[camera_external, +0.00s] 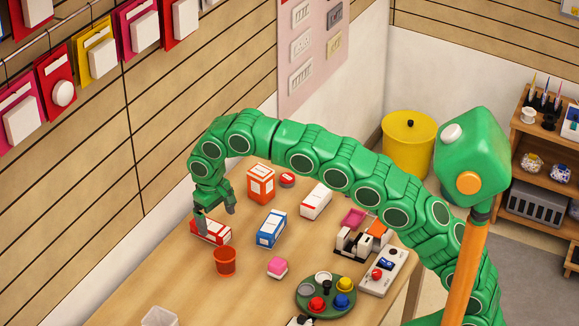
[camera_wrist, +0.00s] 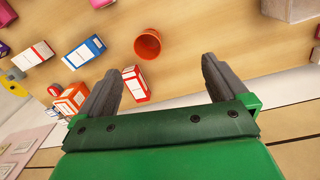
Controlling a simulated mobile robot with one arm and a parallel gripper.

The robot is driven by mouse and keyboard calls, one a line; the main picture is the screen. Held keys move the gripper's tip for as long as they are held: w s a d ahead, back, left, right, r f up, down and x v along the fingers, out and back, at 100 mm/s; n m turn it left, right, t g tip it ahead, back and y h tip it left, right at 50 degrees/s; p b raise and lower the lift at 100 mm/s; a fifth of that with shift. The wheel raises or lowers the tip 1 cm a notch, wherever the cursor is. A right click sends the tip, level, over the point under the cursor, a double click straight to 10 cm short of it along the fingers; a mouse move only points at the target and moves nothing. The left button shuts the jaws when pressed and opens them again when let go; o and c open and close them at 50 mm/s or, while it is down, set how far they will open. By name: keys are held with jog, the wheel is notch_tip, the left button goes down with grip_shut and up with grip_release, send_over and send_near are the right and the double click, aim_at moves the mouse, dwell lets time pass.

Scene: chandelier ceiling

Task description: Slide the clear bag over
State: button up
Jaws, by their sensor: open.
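A clear, pale thing (camera_external: 160,317) stands at the bottom edge of the external view, partly cut off. A translucent greyish thing (camera_wrist: 290,9) at the upper right of the wrist view looks like the same one. I cannot tell whether it is a bag or a box. My gripper (camera_external: 215,214) is open and points down over the far left part of the table. In the wrist view its two fingers (camera_wrist: 160,70) are wide apart with nothing held. A red and white box (camera_external: 211,233) lies under it, near the left finger in the wrist view (camera_wrist: 135,84).
An orange-red cup (camera_external: 225,262) stands close to my gripper. A blue and white box (camera_external: 271,228), an orange box (camera_external: 261,183), a pink block (camera_external: 278,267) and a green round tray (camera_external: 325,297) stand to the right. The table's left front (camera_external: 185,285) is bare.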

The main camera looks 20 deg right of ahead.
jog(key=s+a+f+n, duration=0.1)
jog(key=s+a+f, duration=0.25)
jog(key=a, duration=0.25)
jog(key=s+a+f, duration=0.2)
jog(key=s+a, duration=0.2)
jog(key=a, duration=0.2)
jog(key=n, duration=0.2)
send_near(160, 323)
jog(key=s+r, duration=0.3)
jog(key=s, duration=0.2)
jog(key=shift+d+r+y, duration=0.3)
jog(key=shift+r, duration=0.05)
jog(key=shift+f, duration=0.15)
jog(key=shift+f, duration=3.75)
jog(key=shift+c, duration=0.5)
